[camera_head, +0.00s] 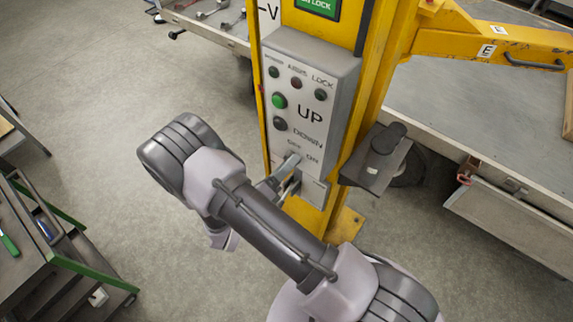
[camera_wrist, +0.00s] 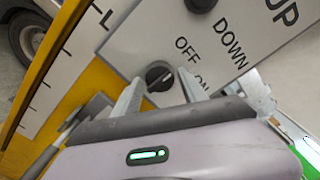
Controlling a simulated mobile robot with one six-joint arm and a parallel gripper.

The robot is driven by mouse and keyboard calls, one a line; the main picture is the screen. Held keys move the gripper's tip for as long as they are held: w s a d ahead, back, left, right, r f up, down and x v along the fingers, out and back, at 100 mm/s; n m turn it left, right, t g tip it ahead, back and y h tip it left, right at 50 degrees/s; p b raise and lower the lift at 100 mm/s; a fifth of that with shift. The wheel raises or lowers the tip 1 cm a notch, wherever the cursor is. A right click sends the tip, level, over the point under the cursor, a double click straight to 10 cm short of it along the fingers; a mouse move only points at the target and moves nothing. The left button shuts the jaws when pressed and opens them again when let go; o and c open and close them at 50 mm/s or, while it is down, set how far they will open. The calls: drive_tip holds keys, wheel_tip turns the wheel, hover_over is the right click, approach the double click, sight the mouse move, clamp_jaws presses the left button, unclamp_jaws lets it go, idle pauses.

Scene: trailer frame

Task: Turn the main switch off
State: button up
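The main switch is a round black knob (camera_wrist: 159,76) on the lower part of the grey control panel (camera_head: 310,62). The labels OFF and ON are printed beside it. A pale mark runs diagonally across the knob; I cannot tell which label it points at. My gripper (camera_wrist: 162,80) is open, with one silver finger on each side of the knob; whether they touch it I cannot tell. In the head view my gripper (camera_head: 288,173) is at the panel's lower end, and it hides the knob there.
Green and black buttons (camera_head: 279,109) sit above, beside UP and DOWN. The panel is on a yellow post (camera_head: 375,75). A grey bracket (camera_head: 365,168) sticks out right of the post. A tool cart (camera_head: 45,245) stands at left, with open floor between.

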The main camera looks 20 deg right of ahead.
drive_tip(key=shift+o, duration=0.6)
drive_tip(key=v, duration=1.7)
drive_tip(key=shift+s+a, duration=0.15)
